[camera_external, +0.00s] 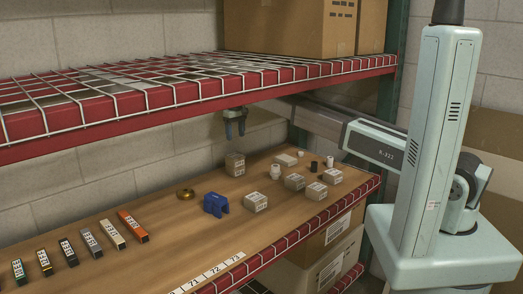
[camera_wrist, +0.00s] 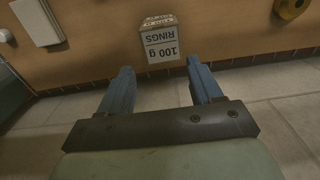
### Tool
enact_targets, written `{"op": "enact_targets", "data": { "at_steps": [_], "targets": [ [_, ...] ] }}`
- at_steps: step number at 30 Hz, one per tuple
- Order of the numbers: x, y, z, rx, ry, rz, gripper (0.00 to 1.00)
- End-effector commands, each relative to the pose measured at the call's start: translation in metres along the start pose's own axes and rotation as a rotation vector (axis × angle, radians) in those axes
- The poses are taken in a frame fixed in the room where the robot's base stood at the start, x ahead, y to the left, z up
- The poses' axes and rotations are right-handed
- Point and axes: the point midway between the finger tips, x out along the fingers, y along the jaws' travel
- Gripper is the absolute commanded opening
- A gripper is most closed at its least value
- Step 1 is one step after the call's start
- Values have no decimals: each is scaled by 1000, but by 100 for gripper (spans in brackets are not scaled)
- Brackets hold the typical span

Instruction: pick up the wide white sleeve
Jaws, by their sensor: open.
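Two white cylindrical pieces stand on the right part of the wooden shelf in the external view. The left one (camera_external: 275,172) looks wider, with a stepped shape; the other (camera_external: 330,161) is smaller and farther right. I take the left one as the wide white sleeve, but its details are too small to be sure. My gripper (camera_external: 235,132) hangs open and empty above the shelf, left of and higher than both pieces. In the wrist view its two blue fingers (camera_wrist: 160,68) are apart with nothing between them. A white rounded thing (camera_wrist: 6,35) is cut off at the left edge there.
A "100 g RINGS" box (camera_wrist: 159,45) stands below my gripper, also in the external view (camera_external: 235,166). Near the sleeve are a flat box (camera_external: 285,160), several small boxes (camera_external: 295,182) and a dark cylinder (camera_external: 314,166). A blue part (camera_external: 215,204) and brass ring (camera_external: 186,193) lie left. A wire shelf (camera_external: 180,90) hangs above.

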Motion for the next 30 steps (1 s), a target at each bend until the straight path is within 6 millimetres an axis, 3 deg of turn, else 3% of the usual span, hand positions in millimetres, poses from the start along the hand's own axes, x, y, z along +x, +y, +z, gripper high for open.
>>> {"op": "enact_targets", "data": {
  "at_steps": [5, 11, 15, 21, 30],
  "targets": [
    [0, 45, -1, 50, 0, 0, 64],
    [3, 147, 11, 165, -3, 0, 64],
    [7, 220, 37, 250, -5, 0, 64],
    [13, 302, 88, 358, -9, -1, 64],
    [21, 372, 159, 444, -11, -2, 64]
  ]
}}
